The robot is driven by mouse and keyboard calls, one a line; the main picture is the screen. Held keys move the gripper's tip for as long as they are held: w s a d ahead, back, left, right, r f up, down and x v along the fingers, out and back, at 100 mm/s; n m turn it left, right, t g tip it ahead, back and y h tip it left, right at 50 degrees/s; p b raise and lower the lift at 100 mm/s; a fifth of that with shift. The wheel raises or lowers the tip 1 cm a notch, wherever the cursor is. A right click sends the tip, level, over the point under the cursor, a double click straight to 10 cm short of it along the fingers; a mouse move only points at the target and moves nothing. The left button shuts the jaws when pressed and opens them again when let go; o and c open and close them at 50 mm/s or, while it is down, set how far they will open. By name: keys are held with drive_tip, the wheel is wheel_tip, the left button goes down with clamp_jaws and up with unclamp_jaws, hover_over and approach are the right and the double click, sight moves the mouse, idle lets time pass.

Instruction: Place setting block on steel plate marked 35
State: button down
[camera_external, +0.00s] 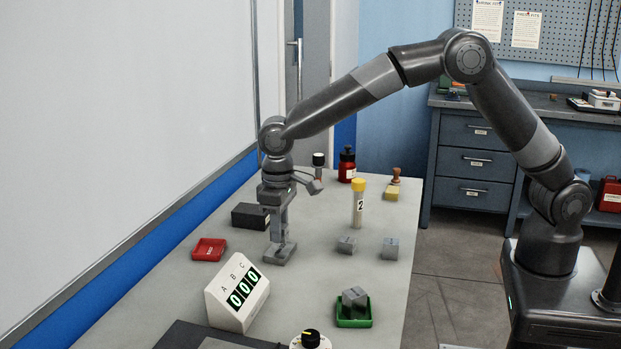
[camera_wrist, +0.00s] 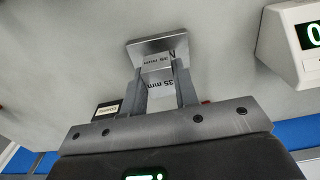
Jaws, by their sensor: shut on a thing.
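My gripper (camera_external: 279,238) points down and is shut on a grey setting block. In the wrist view the block (camera_wrist: 160,88) sits between the two fingers (camera_wrist: 158,92), with "35 mm" on its face. A flat steel plate (camera_external: 268,258) lies on the bench directly below; it also shows in the wrist view (camera_wrist: 140,50). A letter, probably A, shows at the plate's edge; its other marking is partly hidden by the block. The block is over the plate; I cannot tell whether it touches.
A display box (camera_external: 238,292) reads 000. A red tray (camera_external: 208,250) and a black box (camera_external: 250,216) are left of the gripper. Grey blocks (camera_external: 346,245) (camera_external: 390,248), a green tray (camera_external: 354,322) holding blocks, and a yellow-capped tube (camera_external: 358,205) stand to the right.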

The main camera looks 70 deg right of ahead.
drive_tip(key=shift+f, duration=1.05)
drive_tip(key=shift+f, duration=0.2)
drive_tip(key=c, duration=1.1)
unclamp_jaws()
wheel_tip(320, 180, up, 12)
drive_tip(key=shift+r, duration=0.25)
